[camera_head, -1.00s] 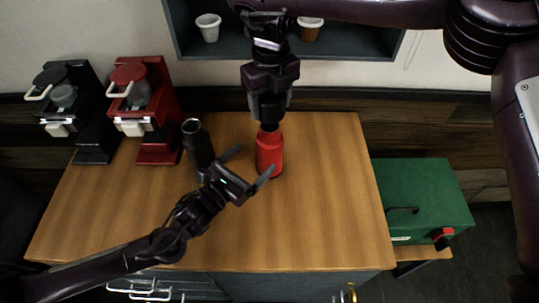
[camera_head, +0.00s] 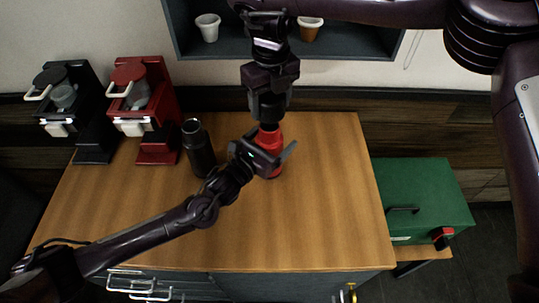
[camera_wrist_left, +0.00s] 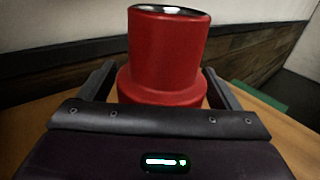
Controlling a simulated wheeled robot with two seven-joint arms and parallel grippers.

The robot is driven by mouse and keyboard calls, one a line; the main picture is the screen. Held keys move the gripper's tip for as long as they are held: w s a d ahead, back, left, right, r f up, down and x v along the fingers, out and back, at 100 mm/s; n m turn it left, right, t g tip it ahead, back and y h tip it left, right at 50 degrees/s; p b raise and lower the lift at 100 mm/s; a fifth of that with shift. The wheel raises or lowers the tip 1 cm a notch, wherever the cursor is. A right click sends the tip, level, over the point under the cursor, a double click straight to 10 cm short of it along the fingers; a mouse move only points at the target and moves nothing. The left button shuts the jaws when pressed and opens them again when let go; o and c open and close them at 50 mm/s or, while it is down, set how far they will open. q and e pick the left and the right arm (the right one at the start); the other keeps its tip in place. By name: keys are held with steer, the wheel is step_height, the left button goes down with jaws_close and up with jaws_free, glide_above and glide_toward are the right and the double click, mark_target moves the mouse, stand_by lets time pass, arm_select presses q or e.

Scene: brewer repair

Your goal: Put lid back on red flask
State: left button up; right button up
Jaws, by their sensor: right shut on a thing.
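The red flask (camera_head: 275,143) stands upright on the wooden table, partly hidden by my left gripper. It also shows in the left wrist view (camera_wrist_left: 165,55), with a dark rim and a shiny, lidless top. My left gripper (camera_head: 282,160) is open, its fingers on either side of the flask; in the left wrist view small gaps seem to show between the fingers and the red body. My right gripper (camera_head: 269,108) points down just above the flask, shut on a dark piece that looks like the lid. The dark colours make the lid's outline hard to tell.
A black flask (camera_head: 199,150) stands left of the red one, close to my left forearm. A black brewer (camera_head: 72,110) and a red brewer (camera_head: 145,110) stand at the back left. A green box (camera_head: 420,195) is right of the table (camera_head: 320,220), whose front right is clear.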

mark_target(270, 126)
arm_select(q)
steer(key=c, duration=1.3)
arm_select(e)
steer(key=shift+f, duration=2.5)
steer(key=shift+f, duration=0.9)
steer(key=shift+f, duration=0.55)
arm_select(q)
jaws_close()
arm_select(e)
steer(key=o, duration=1)
steer(key=shift+c, duration=0.2)
